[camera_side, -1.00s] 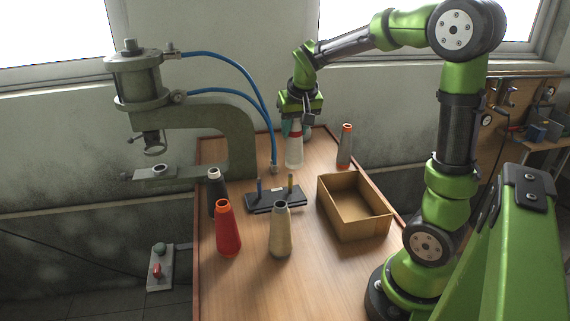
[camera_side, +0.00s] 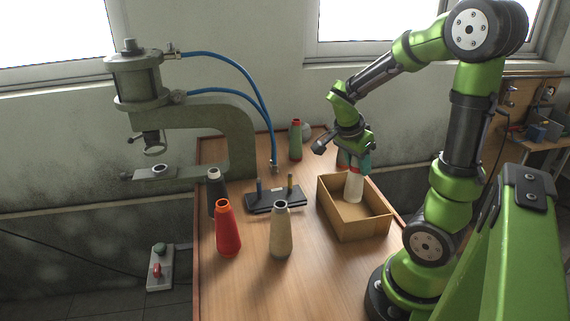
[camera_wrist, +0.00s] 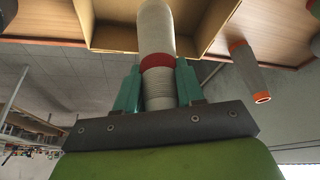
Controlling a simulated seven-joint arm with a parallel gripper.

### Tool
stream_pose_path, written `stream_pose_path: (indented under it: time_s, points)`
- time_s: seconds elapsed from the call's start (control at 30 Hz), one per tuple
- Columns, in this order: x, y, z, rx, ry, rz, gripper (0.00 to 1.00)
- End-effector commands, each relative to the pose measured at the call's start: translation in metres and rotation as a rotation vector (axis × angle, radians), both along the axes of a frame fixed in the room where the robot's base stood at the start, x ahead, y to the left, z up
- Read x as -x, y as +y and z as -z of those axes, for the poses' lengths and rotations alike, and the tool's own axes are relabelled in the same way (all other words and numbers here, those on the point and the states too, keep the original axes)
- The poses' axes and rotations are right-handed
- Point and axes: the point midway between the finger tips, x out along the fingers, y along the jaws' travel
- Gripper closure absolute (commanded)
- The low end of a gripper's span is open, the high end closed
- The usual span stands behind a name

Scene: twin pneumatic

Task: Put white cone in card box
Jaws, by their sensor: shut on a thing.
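The white cone (camera_side: 354,188) has a red band near its top and hangs over the card box, its lower end inside the box outline in the side view. My gripper (camera_side: 356,163) is shut on the cone's upper end. In the wrist view my gripper (camera_wrist: 158,88) has its teal fingers on both sides of the white cone (camera_wrist: 156,30), by the red band. The open card box (camera_side: 345,226) stands on the right of the table; its wall also shows in the wrist view (camera_wrist: 112,37). I cannot tell whether the cone touches the box floor.
A red cone (camera_side: 228,232), a beige cone (camera_side: 281,232) and a dark cone (camera_side: 215,192) stand left of the box. A green cone (camera_side: 295,142) stands at the back. A black peg base (camera_side: 274,199) lies mid-table. A grey press (camera_side: 235,140) stands at the left.

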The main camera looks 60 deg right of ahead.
Motion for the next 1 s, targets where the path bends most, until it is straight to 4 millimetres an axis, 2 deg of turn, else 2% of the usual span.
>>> stream_pose_path:
  time_s: [0.4, 0.8, 0.83, 0.97, 1.0]
  points:
    - [0.0, 0.0, 0.048, -0.001, 0.002, -0.001, 0.91]
    - [0.0, 0.0, 0.053, 0.0, 0.0, -0.002, 0.91]
    - [0.0, 0.0, 0.052, 0.001, -0.001, -0.002, 0.58]
    - [-0.001, 0.0, 0.052, 0.001, -0.001, -0.002, 0.38]
    - [-0.001, 0.0, 0.052, 0.0, -0.001, -0.003, 0.37]
